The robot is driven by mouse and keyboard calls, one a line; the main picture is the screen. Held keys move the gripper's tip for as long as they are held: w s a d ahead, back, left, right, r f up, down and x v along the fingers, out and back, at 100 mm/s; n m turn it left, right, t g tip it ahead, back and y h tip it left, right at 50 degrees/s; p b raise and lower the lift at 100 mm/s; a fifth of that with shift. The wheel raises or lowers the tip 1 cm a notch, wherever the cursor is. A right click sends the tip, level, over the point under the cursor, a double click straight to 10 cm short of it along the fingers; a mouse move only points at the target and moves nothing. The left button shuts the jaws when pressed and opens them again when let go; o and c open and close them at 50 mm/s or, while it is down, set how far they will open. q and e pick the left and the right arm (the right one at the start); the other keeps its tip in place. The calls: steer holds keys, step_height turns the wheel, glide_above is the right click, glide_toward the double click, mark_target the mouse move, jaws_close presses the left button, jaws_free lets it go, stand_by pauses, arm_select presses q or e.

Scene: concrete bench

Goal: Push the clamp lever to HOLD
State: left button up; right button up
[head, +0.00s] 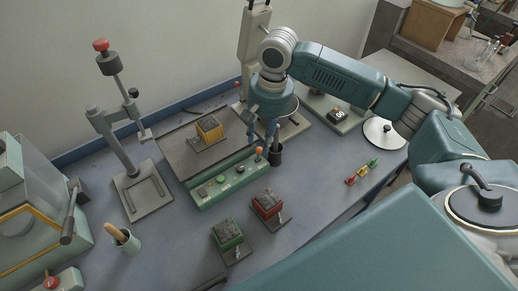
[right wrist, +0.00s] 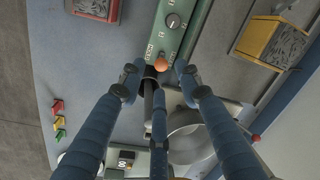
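The lever with an orange knob (head: 259,150) stands at the right end of the green control panel (head: 205,196). My right gripper (head: 263,138) points down over this end of the panel. In the right wrist view its blue fingers (right wrist: 157,73) are spread, with a gap around the knob. I see no clear contact with it. The lever's shaft is mostly hidden under the knob. My left gripper is in neither view.
A yellow box (head: 209,130) sits behind the panel; a red box (head: 266,204) and a green box (head: 227,235) sit in front. A stand with a red knob (head: 101,45) is at left. The bench's right front is mostly clear.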

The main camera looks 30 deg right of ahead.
mark_target(260, 148)
steer(key=f, duration=0.6)
steer(key=shift+w+a+f, duration=0.15)
steer(key=shift+w+a, duration=0.1)
steer(key=shift+a, duration=0.05)
steer(key=shift+c, duration=0.6)
jaws_close()
